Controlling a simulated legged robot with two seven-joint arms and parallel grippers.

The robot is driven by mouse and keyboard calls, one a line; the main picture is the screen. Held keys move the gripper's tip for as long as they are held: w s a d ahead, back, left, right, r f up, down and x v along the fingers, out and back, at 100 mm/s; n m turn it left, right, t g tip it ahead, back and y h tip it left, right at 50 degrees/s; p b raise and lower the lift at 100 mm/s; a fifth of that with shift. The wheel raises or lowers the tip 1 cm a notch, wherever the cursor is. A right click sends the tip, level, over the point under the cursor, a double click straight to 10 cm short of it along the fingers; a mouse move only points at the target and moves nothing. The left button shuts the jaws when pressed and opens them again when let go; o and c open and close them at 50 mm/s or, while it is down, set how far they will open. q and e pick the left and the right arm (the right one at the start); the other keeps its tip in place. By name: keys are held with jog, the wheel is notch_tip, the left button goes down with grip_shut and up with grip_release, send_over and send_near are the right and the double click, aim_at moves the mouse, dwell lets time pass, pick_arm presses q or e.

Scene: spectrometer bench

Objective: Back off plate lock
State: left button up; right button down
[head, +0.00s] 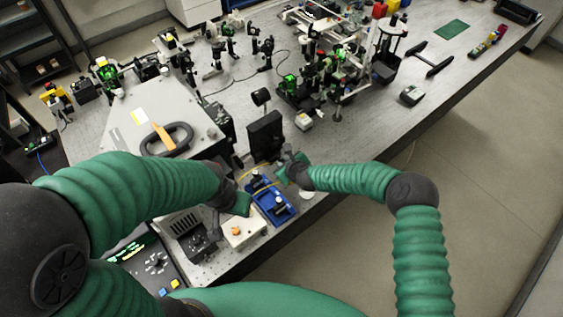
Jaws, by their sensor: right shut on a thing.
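My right gripper (288,166) is at the lower right of an upright black plate (265,136) on the bench. It is shut on a small part, mostly hidden by the gripper. I cannot tell from this view whether this part is the plate lock. My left gripper (240,205) is beside the left edge of a blue tray (290,214), above a white box (243,233). Its fingers are too small and dark to show whether they are open or shut.
The blue tray holds small dark parts. A large grey housing (125,119) with a black handle (167,139) stands left of the plate. Optics mounts (290,84) crowd the bench behind. A thin yellow cable runs near the grippers. The bench's front edge is close to my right arm.

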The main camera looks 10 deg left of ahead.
jog(key=shift+w+d, duration=0.1)
jog(key=shift+w, duration=0.05)
jog(key=shift+f+b, duration=0.15)
jog(key=shift+b, duration=0.2)
jog(key=t+b, duration=0.1)
jog(key=b, duration=0.1)
jog(key=a+n+t+h+b, duration=0.1)
jog(key=b, duration=0.1)
jog(key=shift+s+f+n, duration=0.3)
jog(key=shift+s, duration=0.1)
jog(key=shift+d+r+t+b, duration=0.1)
jog(key=shift+t+b, duration=0.2)
jog(key=shift+b, duration=0.05)
pick_arm(q)
jog(key=x, duration=0.5)
jog(key=shift+s+d+f, duration=0.15)
jog(key=shift+s+d, duration=0.15)
jog(key=shift+s, duration=0.05)
pick_arm(e)
jog(key=shift+d+r+h, duration=0.1)
jog(key=shift+r+h, duration=0.05)
jog(key=shift+h, duration=0.15)
jog(key=c, duration=1.4)
grip_release()
